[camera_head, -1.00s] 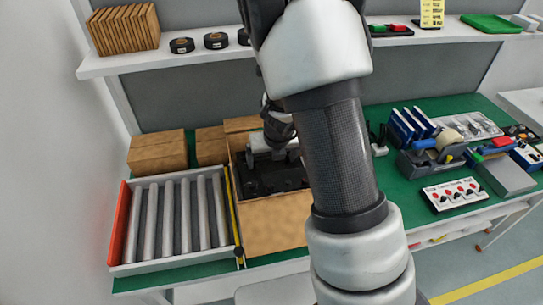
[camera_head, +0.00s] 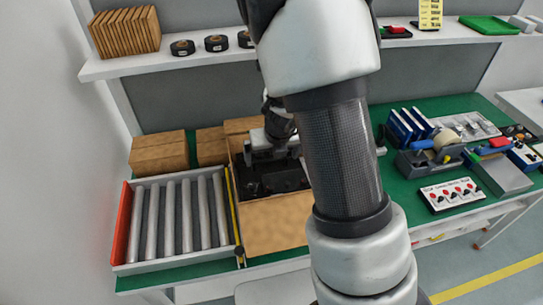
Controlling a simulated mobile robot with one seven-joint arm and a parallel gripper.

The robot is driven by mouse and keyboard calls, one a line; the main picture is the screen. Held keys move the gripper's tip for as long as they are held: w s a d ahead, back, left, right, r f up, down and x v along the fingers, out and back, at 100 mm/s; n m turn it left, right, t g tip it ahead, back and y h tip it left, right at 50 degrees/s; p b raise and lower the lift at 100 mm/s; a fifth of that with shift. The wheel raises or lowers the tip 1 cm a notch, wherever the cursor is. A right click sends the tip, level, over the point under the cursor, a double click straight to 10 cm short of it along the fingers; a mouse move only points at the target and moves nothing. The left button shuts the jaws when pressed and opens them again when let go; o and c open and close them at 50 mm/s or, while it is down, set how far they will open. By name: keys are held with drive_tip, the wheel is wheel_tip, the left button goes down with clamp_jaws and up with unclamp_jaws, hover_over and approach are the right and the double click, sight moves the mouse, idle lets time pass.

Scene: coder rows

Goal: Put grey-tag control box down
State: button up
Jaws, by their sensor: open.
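An open cardboard box (camera_head: 275,222) stands on the green bench, left of my arm. Dark objects (camera_head: 270,182) lie inside it; I cannot make out a grey tag, so I cannot tell which is the grey-tag control box. My gripper (camera_head: 265,157) is at the back part of the carton's opening, above the dark contents. It is open. My arm hides the carton's right side, and the fingertips are small and partly hidden, so I cannot tell whether they touch anything.
A roller tray (camera_head: 178,262) with a red left side stands left of the carton. Closed brown cartons (camera_head: 158,153) are behind it. A shelf (camera_head: 125,64) runs above. A white panel with red knobs (camera_head: 452,195) and a tape dispenser (camera_head: 430,160) are at right.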

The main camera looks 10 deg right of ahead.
drive_tip(key=s+a+r+n+y+p, duration=0.25)
drive_tip(key=s+r+n, duration=0.35)
drive_tip(key=r+n, duration=0.5)
drive_tip(key=s+a+r+n+y+p, duration=0.1)
drive_tip(key=s+a+r+n+p, duration=0.15)
drive_tip(key=s+r+n, duration=0.6)
drive_tip(key=s+d+r+n+h, duration=0.1)
drive_tip(key=s+r+n, duration=0.3)
drive_tip(key=n, duration=0.4)
drive_tip(key=s+d+r+n+t+h+b, duration=0.1)
drive_tip(key=s+d+r+n+h, duration=0.1)
drive_tip(key=s+d+r+n, duration=0.2)
wheel_tip(320, 180, up, 3)
drive_tip(key=s+n, duration=0.1)
drive_tip(key=n, duration=0.3)
drive_tip(key=shift+s+n+h, duration=0.1)
drive_tip(key=shift+n+h, duration=0.15)
